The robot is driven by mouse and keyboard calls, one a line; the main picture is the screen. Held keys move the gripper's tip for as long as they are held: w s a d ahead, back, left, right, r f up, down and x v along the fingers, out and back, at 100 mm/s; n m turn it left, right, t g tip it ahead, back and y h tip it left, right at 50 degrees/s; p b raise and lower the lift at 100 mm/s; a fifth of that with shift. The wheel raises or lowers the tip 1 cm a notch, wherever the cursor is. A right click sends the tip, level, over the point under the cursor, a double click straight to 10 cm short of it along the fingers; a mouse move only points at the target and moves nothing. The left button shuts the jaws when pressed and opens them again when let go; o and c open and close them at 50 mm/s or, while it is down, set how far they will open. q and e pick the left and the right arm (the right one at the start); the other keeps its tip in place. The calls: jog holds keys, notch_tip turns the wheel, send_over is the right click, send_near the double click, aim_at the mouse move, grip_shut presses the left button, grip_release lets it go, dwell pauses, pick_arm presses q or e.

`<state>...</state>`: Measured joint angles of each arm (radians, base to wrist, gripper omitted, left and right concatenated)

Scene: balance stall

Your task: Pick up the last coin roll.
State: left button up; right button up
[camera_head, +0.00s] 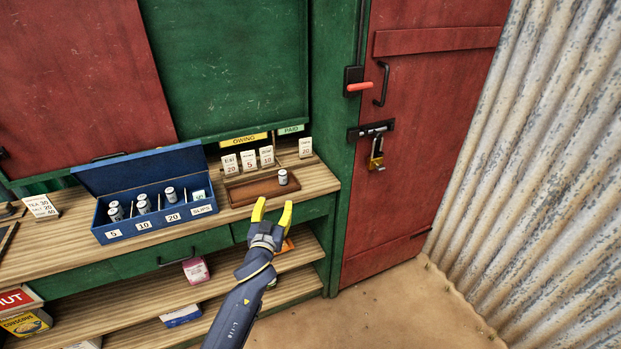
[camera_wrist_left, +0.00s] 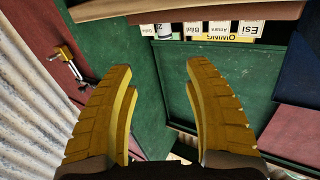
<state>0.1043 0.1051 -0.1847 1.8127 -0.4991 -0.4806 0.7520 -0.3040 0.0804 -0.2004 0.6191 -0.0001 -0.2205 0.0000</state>
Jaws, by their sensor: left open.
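A short grey-white coin roll (camera_head: 283,177) stands upright in the brown wooden tray (camera_head: 240,201) at the counter's right end. Several similar coin rolls (camera_head: 170,195) stand in the compartments of the open blue cash box (camera_head: 150,226), labelled 5, 10 and 20. I cannot tell which roll is the last one. My left gripper (camera_head: 272,207) is open and empty, its yellow fingers pointing toward the tray from in front of the counter edge. In the left wrist view the spread fingers (camera_wrist_left: 158,67) have nothing between them; a small pale cylinder (camera_wrist_left: 163,30) shows beyond, probably the tray's roll.
Name cards (camera_head: 249,160) stand behind the tray under yellow OWING (camera_head: 243,140) and green PAID (camera_head: 291,129) signs. The box's raised lid (camera_head: 140,171) stands left of the tray. Shelves with goods lie below the counter. A red padlocked door (camera_head: 420,140) is at right.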

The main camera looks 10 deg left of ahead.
pick_arm(q)
jog(key=n, duration=0.1)
send_near(282, 176)
jog(key=w, duration=0.6)
jog(key=shift+w+a, duration=0.1)
jog(key=shift+a, duration=0.05)
jog(key=shift+w+a+r, duration=0.1)
jog(key=shift+w+a, duration=0.05)
jog(key=shift+w, duration=1.2)
jog(key=shift+w+a+r, duration=0.1)
jog(key=shift+w+a, duration=0.05)
jog(key=shift+w, duration=1.25)
jog(key=shift+c, duration=0.3)
grip_shut()
